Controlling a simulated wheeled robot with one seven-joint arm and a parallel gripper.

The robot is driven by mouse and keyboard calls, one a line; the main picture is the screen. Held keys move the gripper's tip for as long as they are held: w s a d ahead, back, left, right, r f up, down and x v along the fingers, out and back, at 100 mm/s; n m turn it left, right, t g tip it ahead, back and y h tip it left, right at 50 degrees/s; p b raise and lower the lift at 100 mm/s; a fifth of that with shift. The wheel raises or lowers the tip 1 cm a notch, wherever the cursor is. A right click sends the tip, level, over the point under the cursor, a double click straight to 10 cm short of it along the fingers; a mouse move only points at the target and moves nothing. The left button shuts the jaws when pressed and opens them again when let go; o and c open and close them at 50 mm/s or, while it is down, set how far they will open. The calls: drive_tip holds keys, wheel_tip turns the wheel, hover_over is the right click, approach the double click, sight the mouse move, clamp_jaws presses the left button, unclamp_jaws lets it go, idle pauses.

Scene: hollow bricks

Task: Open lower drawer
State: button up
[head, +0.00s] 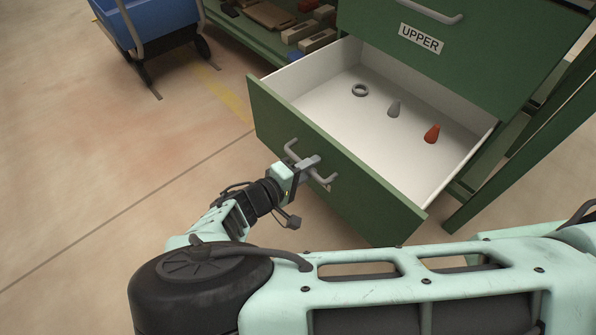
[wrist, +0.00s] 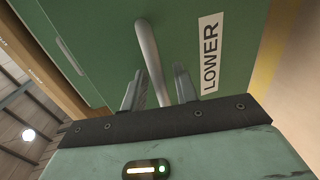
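The lower drawer (head: 330,165) is a green-fronted drawer with a white inside, pulled well out of the green cabinet. Its grey bar handle (head: 325,181) sits on the front; the handle also shows in the wrist view (wrist: 149,50), beside the LOWER label (wrist: 210,54). My gripper (head: 308,163) is at the middle of the handle. In the wrist view the two fingers of my gripper (wrist: 160,82) stand on either side of the bar, with slim gaps showing, so it looks open around the handle. The drawer's far inner corner is partly hidden by the upper drawer.
The closed upper drawer (head: 470,50) is above. A grey ring (head: 360,90), a grey cone (head: 394,109) and a red cone (head: 432,133) are in the lower drawer. A blue cart (head: 150,22) and a shelf with bricks (head: 318,40) are behind. The floor at left is clear.

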drive_tip(key=shift+a, duration=0.1)
drive_tip(key=p+v, duration=0.2)
drive_tip(key=v, duration=1.5)
drive_tip(key=shift+p, duration=0.4)
drive_tip(key=shift+s+a, duration=0.1)
drive_tip(key=s+d+r+g+y, duration=0.45)
drive_tip(key=d+r+y, duration=0.25)
drive_tip(key=d+r, duration=0.5)
drive_tip(key=s+d+r+g+y, duration=0.4)
drive_tip(key=d+r+g+y, duration=0.15)
drive_tip(key=d+r, duration=0.6)
wheel_tip(320, 180, up, 36)
drive_tip(key=a+p, duration=0.2)
drive_tip(key=p, duration=3.1)
drive_tip(key=shift+w+f+t+y+p, duration=0.15)
drive_tip(key=shift+t+y+p, duration=0.2)
drive_tip(key=shift+t+p, duration=0.05)
